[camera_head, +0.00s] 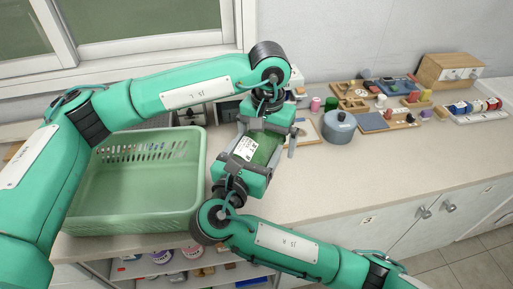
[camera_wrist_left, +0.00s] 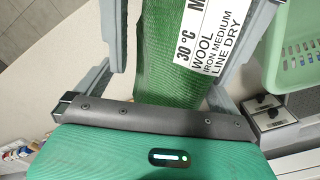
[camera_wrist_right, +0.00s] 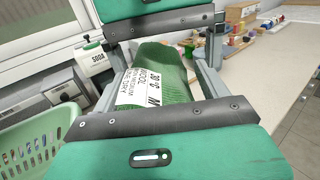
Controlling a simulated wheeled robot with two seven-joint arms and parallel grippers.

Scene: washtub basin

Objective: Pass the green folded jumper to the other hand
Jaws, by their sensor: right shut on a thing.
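The green folded jumper (camera_head: 263,151) is a compact bundle with a white care label, held in the air above the counter between my two grippers. My right gripper (camera_head: 256,160) is shut on it from below in the head view; in the right wrist view the jumper (camera_wrist_right: 168,68) sits between the fingers. My left gripper (camera_head: 267,134) comes from above, its fingers on either side of the jumper. In the left wrist view the jumper (camera_wrist_left: 165,75) lies between these fingers, with a gap at the left finger, so the left gripper looks open.
A green plastic basket (camera_head: 190,205) stands at the left of the counter. A grey-blue lidded pot (camera_head: 338,127) and trays of small blocks (camera_head: 385,122) stand at the back right. A white SODA container (camera_wrist_right: 94,60) stands behind. The right front counter (camera_head: 330,172) is clear.

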